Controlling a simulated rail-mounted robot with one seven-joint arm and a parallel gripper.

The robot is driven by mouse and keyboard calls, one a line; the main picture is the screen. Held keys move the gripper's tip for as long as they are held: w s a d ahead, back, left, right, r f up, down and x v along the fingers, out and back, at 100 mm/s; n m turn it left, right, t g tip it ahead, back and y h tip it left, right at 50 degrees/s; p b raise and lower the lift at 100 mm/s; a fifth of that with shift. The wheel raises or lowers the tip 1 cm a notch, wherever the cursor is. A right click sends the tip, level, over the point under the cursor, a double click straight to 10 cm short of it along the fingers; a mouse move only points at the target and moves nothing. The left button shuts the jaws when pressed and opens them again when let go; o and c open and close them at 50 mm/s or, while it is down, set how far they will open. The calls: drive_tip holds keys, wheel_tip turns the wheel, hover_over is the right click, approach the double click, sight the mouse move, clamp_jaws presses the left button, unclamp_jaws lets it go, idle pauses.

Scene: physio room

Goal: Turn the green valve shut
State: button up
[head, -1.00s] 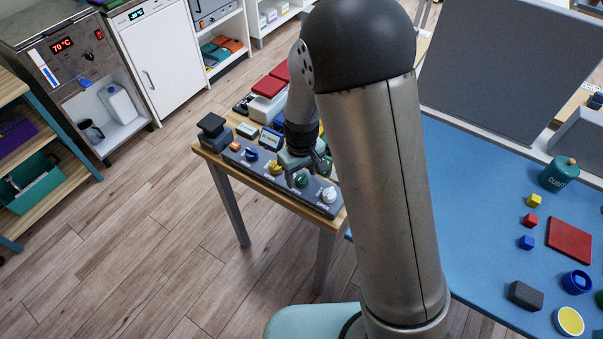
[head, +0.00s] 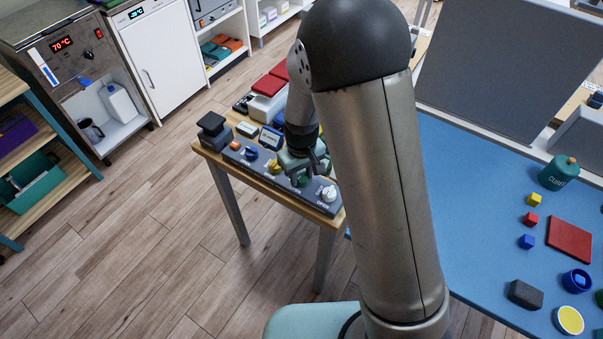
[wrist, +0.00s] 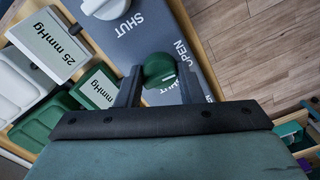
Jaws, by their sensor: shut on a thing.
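The green valve (wrist: 158,70) is a round knob on a grey panel (wrist: 215,85) marked OPEN and SHUT. In the wrist view it sits between the two fingers of my gripper (wrist: 158,82), which is shut on it. In the head view my gripper (head: 302,177) is down at the panel and hides most of the green valve. A white valve (head: 329,193) is to its right, and a yellow valve (head: 272,170) and a blue valve (head: 251,154) are to its left.
The panel lies along the front edge of a small wooden table (head: 262,187). Boxes marked 25 mmHg (wrist: 52,45) lie close beside the panel. A black block (head: 212,128) stands at the table's left end. A blue-topped table (head: 470,220) is at the right.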

sight(302, 175)
drive_tip(key=m, duration=1.3)
drive_tip(key=shift+r+p, duration=0.1)
drive_tip(key=shift+p, duration=0.2)
drive_tip(key=shift+m+p, duration=0.6)
drive_tip(key=shift+m, duration=1.5)
drive_tip(key=o, duration=1)
drive_tip(key=shift+c, duration=0.2)
wheel_tip(302, 175, up, 17)
drive_tip(key=shift+r+b, duration=0.15)
drive_tip(key=shift+b, duration=0.2)
